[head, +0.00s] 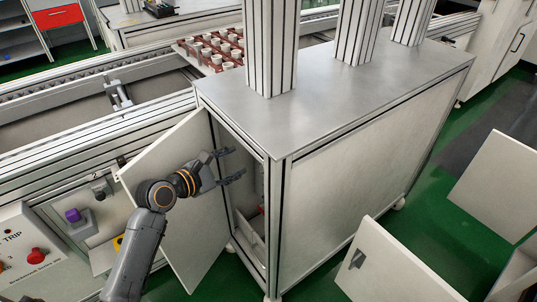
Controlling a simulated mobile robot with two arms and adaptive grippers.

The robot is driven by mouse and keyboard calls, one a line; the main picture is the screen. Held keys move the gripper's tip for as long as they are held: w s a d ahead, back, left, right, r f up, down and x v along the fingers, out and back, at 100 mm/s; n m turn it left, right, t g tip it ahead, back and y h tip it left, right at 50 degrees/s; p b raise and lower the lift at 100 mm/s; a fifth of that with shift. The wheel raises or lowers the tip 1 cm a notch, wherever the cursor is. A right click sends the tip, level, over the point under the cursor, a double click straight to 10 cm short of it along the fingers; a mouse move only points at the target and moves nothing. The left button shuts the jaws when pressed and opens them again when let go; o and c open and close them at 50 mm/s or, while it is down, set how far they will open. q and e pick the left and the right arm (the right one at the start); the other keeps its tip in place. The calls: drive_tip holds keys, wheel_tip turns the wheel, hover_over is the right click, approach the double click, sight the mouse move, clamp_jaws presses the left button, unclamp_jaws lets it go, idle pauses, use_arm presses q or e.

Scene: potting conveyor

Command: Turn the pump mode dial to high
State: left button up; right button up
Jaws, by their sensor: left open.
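My left gripper (236,163) is open and empty, with its fingers apart at the opening of a metal cabinet (370,140). The cabinet's pale door (200,235) stands open behind my left arm. I cannot make out a dial marked pump mode. A purple knob (73,215) on a grey box and a dark knob (100,188) sit on the frame left of the door, apart from the gripper; their labels are unreadable. Most of the cabinet's inside is hidden or dark. My right gripper is not in view.
A panel reading "TRIP" (22,245) with a red button (35,256) is at the lower left. A conveyor (80,115) runs behind, with a tray of pots (180,45). Several pale panels stand at the right, with green floor (425,225) between.

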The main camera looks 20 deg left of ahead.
use_arm(q)
drive_tip(key=b+x, duration=0.3)
drive_tip(key=x, duration=1)
drive_tip(key=shift+w+f+b, duration=0.2)
drive_tip(key=shift+w+b, duration=0.15)
drive_tip(key=shift+b, duration=0.05)
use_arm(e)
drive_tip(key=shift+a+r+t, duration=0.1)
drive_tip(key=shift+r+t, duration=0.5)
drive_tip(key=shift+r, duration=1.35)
use_arm(q)
drive_tip(key=shift+d, duration=0.15)
drive_tip(key=shift+c, duration=0.4)
clamp_jaws()
